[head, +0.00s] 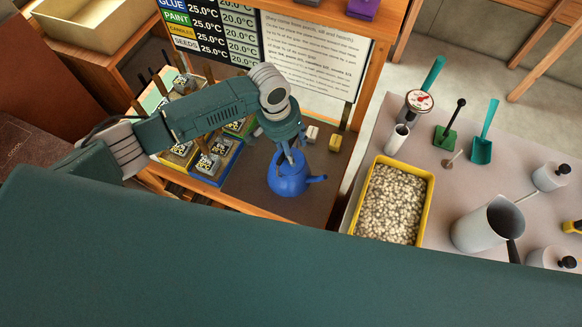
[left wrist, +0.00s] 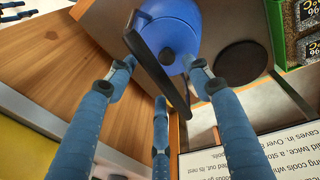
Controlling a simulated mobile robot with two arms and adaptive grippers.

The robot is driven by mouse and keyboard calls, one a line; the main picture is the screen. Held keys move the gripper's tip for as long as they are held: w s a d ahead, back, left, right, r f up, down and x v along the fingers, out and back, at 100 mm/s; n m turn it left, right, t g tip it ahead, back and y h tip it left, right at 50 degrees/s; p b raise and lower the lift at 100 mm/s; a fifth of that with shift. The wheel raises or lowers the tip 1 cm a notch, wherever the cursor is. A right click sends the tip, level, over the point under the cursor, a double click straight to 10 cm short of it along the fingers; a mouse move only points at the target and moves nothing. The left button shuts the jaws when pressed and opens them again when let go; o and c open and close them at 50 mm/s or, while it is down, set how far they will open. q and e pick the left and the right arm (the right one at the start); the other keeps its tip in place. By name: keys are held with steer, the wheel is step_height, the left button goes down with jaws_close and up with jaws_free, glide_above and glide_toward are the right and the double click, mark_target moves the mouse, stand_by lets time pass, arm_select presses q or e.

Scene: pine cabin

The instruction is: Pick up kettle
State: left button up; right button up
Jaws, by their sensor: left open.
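The blue kettle (head: 288,180) stands on the brown shelf top, its spout pointing right in the head view. My left gripper (head: 287,148) comes down over the top of the kettle, and its arm hides part of the kettle's upper side. In the left wrist view, the kettle (left wrist: 178,20) is at the top, with its dark handle (left wrist: 152,62) running diagonally between the spread fingers of my left gripper (left wrist: 163,72). The fingers are open. Whether any fingertip touches the handle or body, I cannot tell. My right gripper is not in view.
Several label-topped blocks (head: 213,160) stand left of the kettle. Small white (head: 312,134) and yellow (head: 335,143) blocks sit behind it. To the right, a grey table holds a yellow tray of pale pellets (head: 429,205), a metal pitcher (head: 482,228) and scoops.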

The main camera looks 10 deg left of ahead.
arm_select(q)
steer(key=shift+f, duration=0.1)
stand_by(0.3)
jaws_close()
steer(key=shift+w, duration=0.2)
